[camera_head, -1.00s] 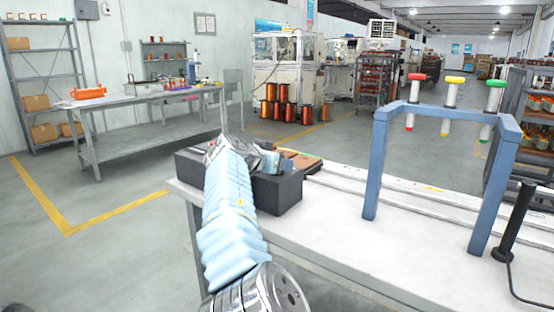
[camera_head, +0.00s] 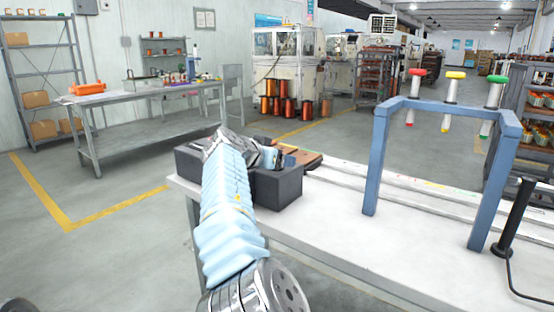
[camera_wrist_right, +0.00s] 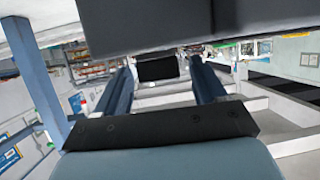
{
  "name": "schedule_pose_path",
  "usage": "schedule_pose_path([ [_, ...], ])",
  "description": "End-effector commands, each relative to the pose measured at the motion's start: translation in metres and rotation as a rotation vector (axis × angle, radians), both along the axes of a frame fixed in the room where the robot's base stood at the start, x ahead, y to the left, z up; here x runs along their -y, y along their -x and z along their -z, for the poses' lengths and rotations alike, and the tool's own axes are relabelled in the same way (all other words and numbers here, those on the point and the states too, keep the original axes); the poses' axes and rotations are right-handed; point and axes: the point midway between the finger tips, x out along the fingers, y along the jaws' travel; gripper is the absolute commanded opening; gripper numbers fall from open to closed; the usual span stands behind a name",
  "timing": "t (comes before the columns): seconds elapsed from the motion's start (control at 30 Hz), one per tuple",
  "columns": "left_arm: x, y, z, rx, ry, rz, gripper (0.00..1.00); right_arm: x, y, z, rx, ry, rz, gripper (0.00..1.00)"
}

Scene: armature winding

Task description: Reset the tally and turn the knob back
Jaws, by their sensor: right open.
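A dark grey box-like unit (camera_head: 278,190) sits at the left end of the white table. My right arm reaches over it from the bottom of the head view, covering much of its top. My right gripper (camera_head: 280,157) is at the unit's far right part, pointing right. In the right wrist view its two blue fingers (camera_wrist_right: 163,85) are apart, with a small black block (camera_wrist_right: 157,69) showing between them; I cannot tell if this is the knob or how near it is. A dark grey body fills the top of that view. No tally display can be made out. My left gripper is out of view.
A brown board (camera_head: 308,158) lies behind the unit. A blue frame (camera_head: 377,165) with red, yellow and green-topped pieces stands on the white table (camera_head: 340,235) to the right, beside a black post (camera_head: 514,220) with a cable. The table between unit and frame is mostly clear.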

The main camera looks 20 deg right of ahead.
Motion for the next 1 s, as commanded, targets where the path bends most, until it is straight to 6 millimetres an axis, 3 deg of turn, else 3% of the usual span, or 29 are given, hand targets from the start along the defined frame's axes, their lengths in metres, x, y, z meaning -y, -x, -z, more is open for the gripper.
schedule_pose_path([
  [0.53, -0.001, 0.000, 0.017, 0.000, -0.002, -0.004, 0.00, -0.080, 0.071, -0.043, 0.001, -0.001, -0.003, 0.70],
  [1.0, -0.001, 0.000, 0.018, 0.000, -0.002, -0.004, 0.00, -0.091, 0.082, -0.050, 0.000, 0.000, 0.000, 0.70],
])
